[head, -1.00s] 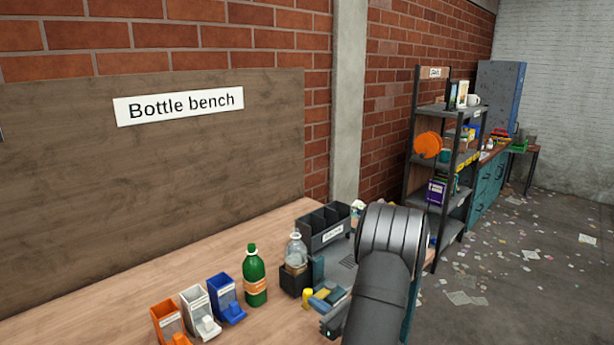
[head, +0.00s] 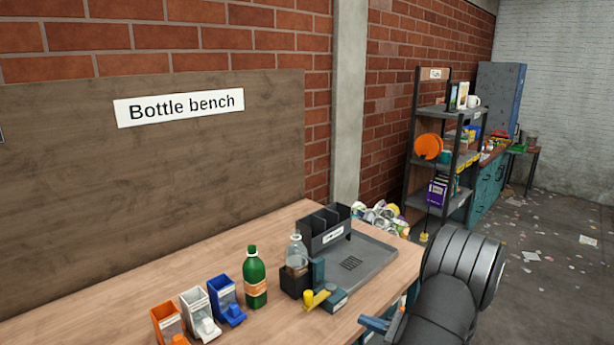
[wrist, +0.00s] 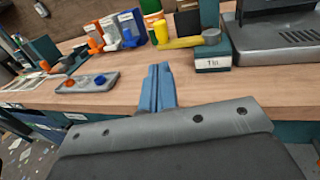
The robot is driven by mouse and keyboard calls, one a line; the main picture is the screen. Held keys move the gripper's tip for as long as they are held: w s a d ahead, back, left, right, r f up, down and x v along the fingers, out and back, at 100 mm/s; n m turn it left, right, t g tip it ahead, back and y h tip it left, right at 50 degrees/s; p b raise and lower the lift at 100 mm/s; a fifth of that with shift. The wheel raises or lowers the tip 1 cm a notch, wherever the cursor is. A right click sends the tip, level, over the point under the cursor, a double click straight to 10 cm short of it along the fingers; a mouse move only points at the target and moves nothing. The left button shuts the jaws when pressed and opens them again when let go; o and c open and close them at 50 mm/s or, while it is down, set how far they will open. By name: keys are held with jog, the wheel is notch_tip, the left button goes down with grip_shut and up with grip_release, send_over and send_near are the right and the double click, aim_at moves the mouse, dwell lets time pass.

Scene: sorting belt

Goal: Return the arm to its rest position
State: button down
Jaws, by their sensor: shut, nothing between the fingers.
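My gripper shows its blue fingers at the lower right of the head view (head: 374,324), off the bench's front edge. In the wrist view my gripper (wrist: 160,72) has both blue fingers together, with nothing between them. My dark arm fills the lower right of the head view. The bench (head: 130,300) bears a green bottle (head: 255,280) and a clear bottle (head: 296,250) standing in a dark holder (head: 294,283). A yellow-handled tool (head: 316,299) lies by a teal block labelled in the wrist view (wrist: 212,60).
Orange, white and blue bins (head: 196,312) stand at the bench's front left. A grey tray (head: 375,270) and a dark divided box (head: 328,232) are at its right end. A shelf (head: 440,160) stands beyond. A small tray with coloured caps (wrist: 88,82) shows in the wrist view. The floor at right is littered.

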jog(key=shift+w+a+r+n+g, duration=0.15)
jog(key=shift+a+n+g, duration=0.15)
jog(key=shift+n+g, duration=0.95)
jog(key=shift+s+a+r+n+g, duration=0.15)
jog(key=shift+a+n+g, duration=0.1)
jog(key=shift+n+g, duration=1)
jog(key=shift+w+a+r+n+g, duration=0.15)
jog(key=shift+a+n+g, duration=0.15)
jog(key=shift+n+g, duration=0.95)
jog(key=shift+n+t, duration=0.25)
